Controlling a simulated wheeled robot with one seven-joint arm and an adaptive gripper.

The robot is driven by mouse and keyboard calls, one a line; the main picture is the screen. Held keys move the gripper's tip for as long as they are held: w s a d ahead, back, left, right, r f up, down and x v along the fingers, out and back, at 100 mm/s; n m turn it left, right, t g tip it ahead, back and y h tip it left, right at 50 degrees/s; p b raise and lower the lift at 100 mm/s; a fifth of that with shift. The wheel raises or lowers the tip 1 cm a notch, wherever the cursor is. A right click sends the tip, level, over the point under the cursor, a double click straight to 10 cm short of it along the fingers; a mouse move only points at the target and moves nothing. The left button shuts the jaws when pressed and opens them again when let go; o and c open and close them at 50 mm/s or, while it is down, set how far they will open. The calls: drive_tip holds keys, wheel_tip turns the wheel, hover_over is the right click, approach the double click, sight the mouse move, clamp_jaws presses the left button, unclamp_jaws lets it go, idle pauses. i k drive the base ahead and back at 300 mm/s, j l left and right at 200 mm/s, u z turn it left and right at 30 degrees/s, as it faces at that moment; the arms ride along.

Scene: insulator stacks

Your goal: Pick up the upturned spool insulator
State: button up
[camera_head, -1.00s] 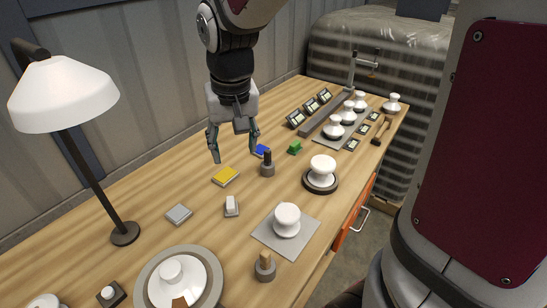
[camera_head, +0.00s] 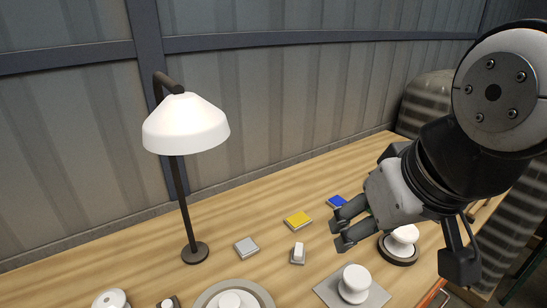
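A white spool insulator (camera_head: 403,236) stands on a dark round base, right of centre on the bench. Another white spool insulator (camera_head: 354,284) stands on a grey square plate nearer the front. I cannot tell surely which spool is upturned. My gripper (camera_head: 401,249) is spread open and empty. My arm covers the bench's far right end.
A lamp (camera_head: 186,125) stands at the left back. A large grey disc (camera_head: 205,301) is at the front. The wall runs behind.

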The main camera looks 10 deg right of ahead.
sight(356, 281)
drive_tip(key=k+j+z, duration=0.1)
drive_tip(key=j+z, duration=0.3)
drive_tip(key=k+j+z, duration=0.15)
drive_tip(key=z, duration=0.2)
drive_tip(key=j, duration=0.1)
